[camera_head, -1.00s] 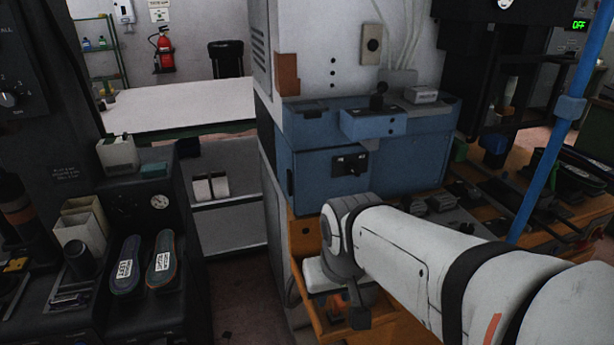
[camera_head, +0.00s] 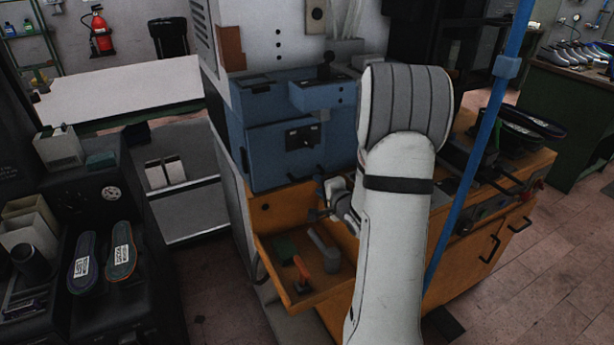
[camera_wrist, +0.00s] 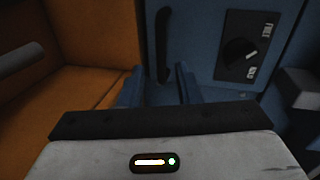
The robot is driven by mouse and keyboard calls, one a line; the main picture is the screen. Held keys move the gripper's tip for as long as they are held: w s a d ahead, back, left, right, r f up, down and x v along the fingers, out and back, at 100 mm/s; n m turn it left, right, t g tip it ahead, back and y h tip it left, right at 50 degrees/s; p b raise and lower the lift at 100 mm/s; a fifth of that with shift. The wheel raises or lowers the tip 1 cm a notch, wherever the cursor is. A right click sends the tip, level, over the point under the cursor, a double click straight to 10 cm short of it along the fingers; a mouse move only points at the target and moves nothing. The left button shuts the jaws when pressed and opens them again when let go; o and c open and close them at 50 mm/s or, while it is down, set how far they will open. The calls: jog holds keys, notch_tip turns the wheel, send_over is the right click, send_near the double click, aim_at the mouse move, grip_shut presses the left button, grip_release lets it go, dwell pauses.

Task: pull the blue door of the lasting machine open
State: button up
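The blue door (camera_head: 272,150) is on the front of the blue lasting machine box in the head view and looks shut. It carries a dark knob panel (camera_head: 302,137), which also shows in the wrist view (camera_wrist: 243,45). A dark bar handle (camera_wrist: 162,45) shows on the blue face in the wrist view. My gripper (camera_wrist: 160,72) is open, its two blue fingers apart, with the handle ahead between them in the picture. I cannot tell whether they touch it. In the head view my gripper is near the door's lower right, mostly hidden by my arm.
An open orange drawer (camera_head: 290,298) holding several tools sticks out below the door; its orange inside (camera_wrist: 95,40) is close on the left in the wrist view. A blue post (camera_head: 478,150) stands right of my arm. A dark bench with insoles (camera_head: 122,250) is at left.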

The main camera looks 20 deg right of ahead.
aim_at(310, 178)
jog(key=shift+m, duration=0.3)
jog(key=x, duration=0.8)
jog(key=shift+p, duration=0.4)
jog(key=shift+s, duration=0.1)
grip_shut()
